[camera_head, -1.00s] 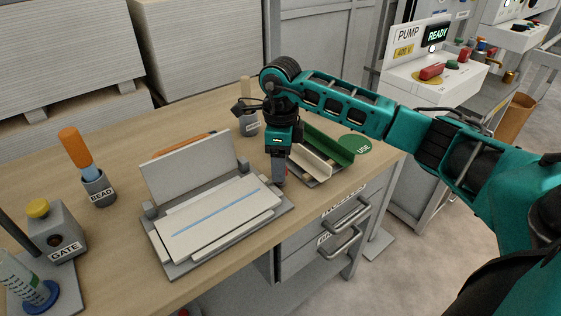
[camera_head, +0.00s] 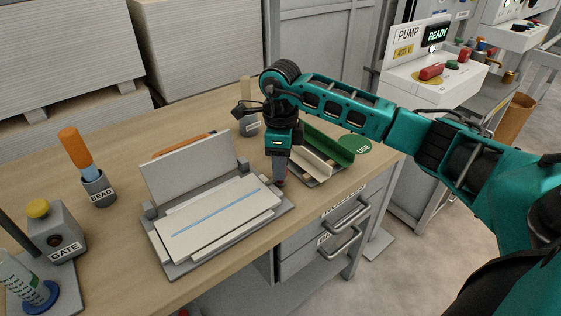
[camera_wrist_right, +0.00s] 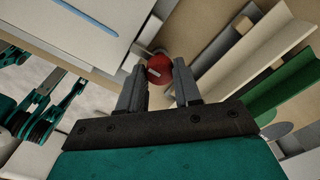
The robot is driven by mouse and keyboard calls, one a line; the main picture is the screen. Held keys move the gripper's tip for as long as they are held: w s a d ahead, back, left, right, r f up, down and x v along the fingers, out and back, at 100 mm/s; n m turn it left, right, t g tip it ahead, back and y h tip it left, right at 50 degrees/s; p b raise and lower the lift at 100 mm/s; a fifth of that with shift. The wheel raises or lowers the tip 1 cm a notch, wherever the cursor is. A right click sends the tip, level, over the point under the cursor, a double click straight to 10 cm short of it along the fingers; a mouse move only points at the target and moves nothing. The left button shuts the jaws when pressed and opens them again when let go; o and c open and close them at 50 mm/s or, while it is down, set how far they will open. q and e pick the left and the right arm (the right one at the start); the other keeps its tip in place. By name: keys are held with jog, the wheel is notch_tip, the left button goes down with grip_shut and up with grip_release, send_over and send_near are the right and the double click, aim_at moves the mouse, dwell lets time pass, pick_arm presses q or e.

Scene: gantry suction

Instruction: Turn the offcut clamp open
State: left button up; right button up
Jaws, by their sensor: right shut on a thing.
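The offcut clamp knob (camera_wrist_right: 159,70) is red and round with a pale line across its top. It sits between the two grey fingertips of my right gripper (camera_wrist_right: 159,75) in the right wrist view. My right gripper (camera_head: 279,181) points down at the right end of the grey fixture (camera_head: 178,270) in the head view and is shut on the knob. The knob is mostly hidden there by the fingers. Pale boards with a blue strip (camera_head: 222,209) lie on the fixture.
A tray with a green channel (camera_head: 335,147) and a pale channel (camera_head: 309,162) stands just right of my right gripper. A BEAD holder (camera_head: 98,189) and a GATE block (camera_head: 57,232) stand at the left. Drawer handles (camera_head: 346,220) stick out below the bench edge.

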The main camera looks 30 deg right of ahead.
jog(key=n+b, duration=0.1)
jog(key=n, duration=0.2)
jog(key=shift+n+b, duration=0.35)
jog(key=shift+n, duration=0.05)
jog(key=n+b, duration=0.1)
jog(key=n, duration=0.4)
jog(key=shift+b, duration=0.35)
jog(key=n, duration=0.3)
jog(key=shift+b, duration=0.35)
jog(key=n, duration=0.2)
jog(key=shift+n+b, duration=0.3)
jog(key=shift+n, duration=1.3)
jog(key=shift+n+b, duration=0.3)
jog(key=o, duration=1)
